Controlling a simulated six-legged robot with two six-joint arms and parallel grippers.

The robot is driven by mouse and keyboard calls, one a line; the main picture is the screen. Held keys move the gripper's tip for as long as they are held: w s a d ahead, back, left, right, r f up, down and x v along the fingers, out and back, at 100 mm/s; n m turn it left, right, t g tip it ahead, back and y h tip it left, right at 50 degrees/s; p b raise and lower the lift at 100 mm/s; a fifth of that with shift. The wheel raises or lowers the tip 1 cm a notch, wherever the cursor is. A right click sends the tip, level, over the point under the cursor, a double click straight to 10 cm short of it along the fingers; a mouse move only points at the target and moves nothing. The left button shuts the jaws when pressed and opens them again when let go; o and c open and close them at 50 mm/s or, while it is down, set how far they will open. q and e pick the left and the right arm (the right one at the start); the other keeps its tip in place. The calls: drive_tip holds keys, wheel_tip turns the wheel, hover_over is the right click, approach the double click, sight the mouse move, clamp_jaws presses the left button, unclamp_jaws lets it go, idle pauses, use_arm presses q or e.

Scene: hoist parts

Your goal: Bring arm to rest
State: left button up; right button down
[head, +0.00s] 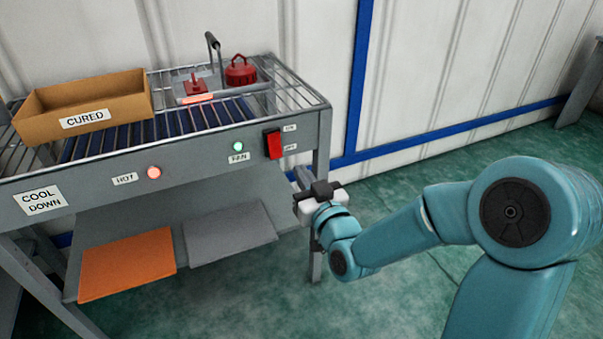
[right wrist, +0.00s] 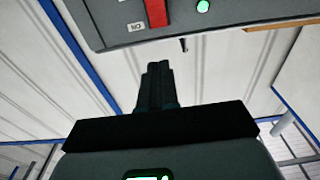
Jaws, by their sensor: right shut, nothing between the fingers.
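My right arm, teal, comes in from the right in the head view. Its right gripper (head: 304,178) is beside the right end of the cool-down bench (head: 225,165), near its front right leg. In the right wrist view the gripper's dark fingers (right wrist: 157,75) are together with nothing between them. The bench's grey front panel and the red switch (right wrist: 157,12) show beyond the fingertips. In the head view the red switch (head: 273,144) sits on that panel, left of and above the gripper. My left gripper is not in view.
On the bench stand a CURED box (head: 120,97), a red lidded pot (head: 240,72) and a red part (head: 195,86). The HOT (head: 154,172) and FAN (head: 238,147) lamps are lit. An orange mat (head: 128,265) and a grey mat (head: 230,233) lie below. Green floor (head: 400,290) is open nearby.

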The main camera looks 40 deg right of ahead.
drive_tip(key=shift+a, duration=0.1)
drive_tip(key=a+f+n+g+y, duration=0.15)
drive_tip(key=a+f, duration=0.25)
drive_tip(key=f, duration=0.4)
drive_tip(key=a+f+g+y, duration=0.2)
drive_tip(key=a+f+g, duration=0.15)
drive_tip(key=f, duration=0.35)
drive_tip(key=a+f+g+y, duration=0.15)
drive_tip(key=a+f, duration=0.25)
drive_tip(key=f, duration=0.4)
drive_tip(key=s+a+f+g+y, duration=0.2)
drive_tip(key=s+a+f+g, duration=0.35)
drive_tip(key=s+f, duration=0.35)
drive_tip(key=s+a+f+g+y, duration=0.1)
drive_tip(key=s+a+f+g, duration=0.45)
drive_tip(key=s+f, duration=0.4)
wheel_tip(320, 180, up, 25)
drive_tip(key=s+p, duration=0.2)
drive_tip(key=p, duration=2.1)
drive_tip(key=shift+s+d+m+g, duration=0.25)
drive_tip(key=shift+d+m+g, duration=0.1)
drive_tip(key=shift+m, duration=0.1)
